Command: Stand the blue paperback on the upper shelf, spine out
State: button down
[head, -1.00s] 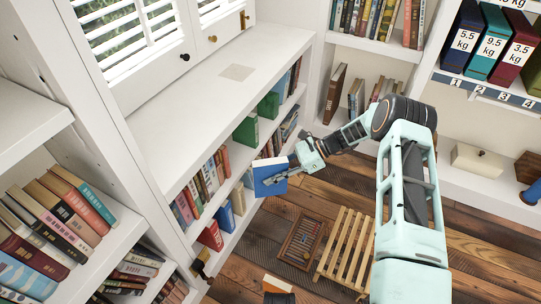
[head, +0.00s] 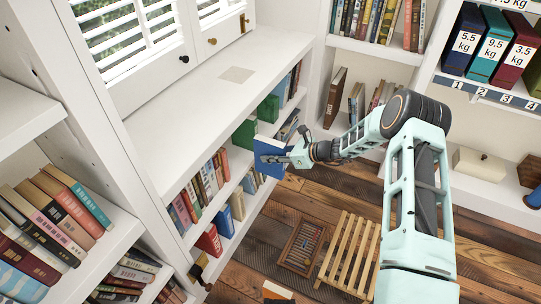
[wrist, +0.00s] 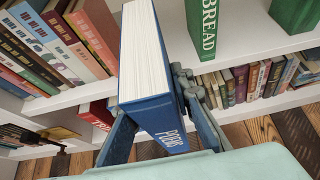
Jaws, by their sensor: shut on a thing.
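The blue paperback (head: 268,160) is held in my gripper (head: 286,158) in front of the shelves in the head view. In the wrist view the book (wrist: 155,115) stands between my two fingers, one on each cover. Its blue spine, lettered POEMS, faces back toward my gripper, and its white page edges show along the top. The upper shelf (wrist: 275,47) is a white board behind it. The book's far end lies over a gap between leaning books and a green book; the picture does not settle whether it touches the board.
Leaning pink and red books (wrist: 85,35) stand left of the gap, and the green BREAD book (wrist: 203,25) stands to the right. A lower shelf holds a row of books (wrist: 245,80). A slatted wooden bench (head: 347,255) and a crate (head: 302,246) are on the floor.

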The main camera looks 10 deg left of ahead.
jog(key=shift+d, duration=0.1)
jog(key=w+a+b, duration=0.2)
jog(key=a, duration=0.4)
jog(key=w+a+b, duration=0.2)
jog(key=a+b, duration=0.1)
jog(key=a, duration=0.4)
jog(key=shift+w, duration=0.25)
jog(key=shift+f, duration=0.15)
dwell(0.5)
jog(key=c, duration=1.6)
grip_release()
jog(key=shift+d, duration=0.1)
